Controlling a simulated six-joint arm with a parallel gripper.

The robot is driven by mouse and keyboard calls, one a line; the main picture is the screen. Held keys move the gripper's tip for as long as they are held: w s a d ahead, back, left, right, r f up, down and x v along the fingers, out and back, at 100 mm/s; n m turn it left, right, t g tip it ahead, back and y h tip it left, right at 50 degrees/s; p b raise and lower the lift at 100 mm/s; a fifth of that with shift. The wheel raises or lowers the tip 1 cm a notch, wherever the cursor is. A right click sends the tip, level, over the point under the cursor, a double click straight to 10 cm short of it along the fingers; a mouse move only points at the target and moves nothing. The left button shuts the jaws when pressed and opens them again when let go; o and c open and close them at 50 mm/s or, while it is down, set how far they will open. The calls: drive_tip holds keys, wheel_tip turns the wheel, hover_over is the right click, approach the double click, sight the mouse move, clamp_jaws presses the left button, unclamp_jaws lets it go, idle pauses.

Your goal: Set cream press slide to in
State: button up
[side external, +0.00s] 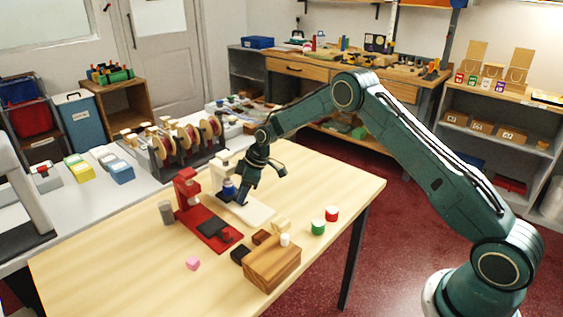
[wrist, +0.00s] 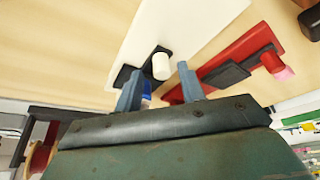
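The cream press (side external: 221,166) stands on the table behind the red press, with its pale base plate (side external: 255,212) reaching toward the right front. In the wrist view its plate (wrist: 185,35) carries a dark slide (wrist: 124,76) with a cream knob (wrist: 161,66). A blue part (wrist: 147,90) shows partly between my fingers. My gripper (side external: 262,182) is low over the cream press. In the wrist view my gripper (wrist: 159,71) is open, its fingertips on either side of the knob, with gaps visible. How far the slide sits in its press cannot be told.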

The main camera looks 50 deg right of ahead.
drive_tip(key=shift+d+r, duration=0.1)
drive_tip(key=shift+r, duration=0.05)
drive_tip(key=v, duration=1.3)
drive_tip(key=shift+r, duration=0.2)
drive_tip(key=shift+s, duration=0.1)
drive_tip(key=s+a+r+m+t+h, duration=0.1)
drive_tip(key=s+a+r+m, duration=0.1)
drive_tip(key=s+r, duration=0.65)
drive_tip(key=s+a+r+m+h, duration=0.1)
drive_tip(key=s+a+r+m, duration=0.15)
drive_tip(key=s+r, duration=0.6)
drive_tip(key=s+f+m+t+h, duration=0.1)
drive_tip(key=s+m, duration=0.3)
drive_tip(key=s, duration=2)
drive_tip(key=shift+s+a+f, duration=0.2)
drive_tip(key=shift+s+a, duration=0.05)
drive_tip(key=shift+a, duration=0.05)
